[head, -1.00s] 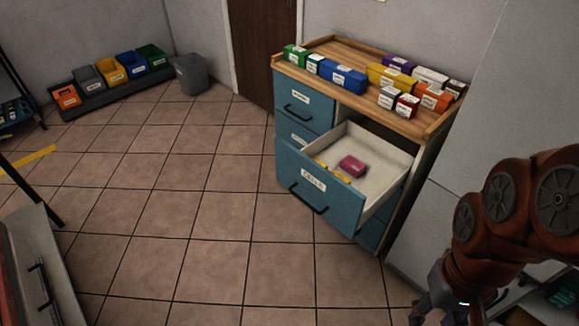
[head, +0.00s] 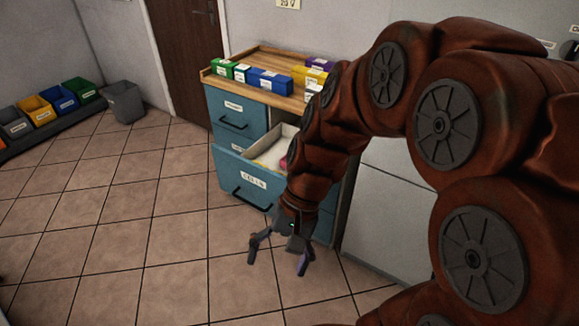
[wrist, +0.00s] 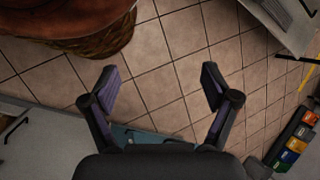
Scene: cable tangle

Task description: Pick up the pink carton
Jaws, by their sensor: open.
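The pink carton (head: 291,155) lies in the open drawer (head: 246,174) of the blue cabinet in the head view. Only a small part of it shows beside my arm, which hides the rest. My gripper (head: 279,266) is in front of the cabinet, below the drawer front, pointing down with its fingers spread and empty. In the wrist view my gripper (wrist: 163,88) is open with bare floor tiles between its fingers. The carton does not show in the wrist view.
Several coloured boxes stand on the wooden cabinet top (head: 241,82). A grey bin (head: 123,102) and a row of coloured bins (head: 40,110) stand at the back left. The tiled floor (head: 110,230) left of the cabinet is clear.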

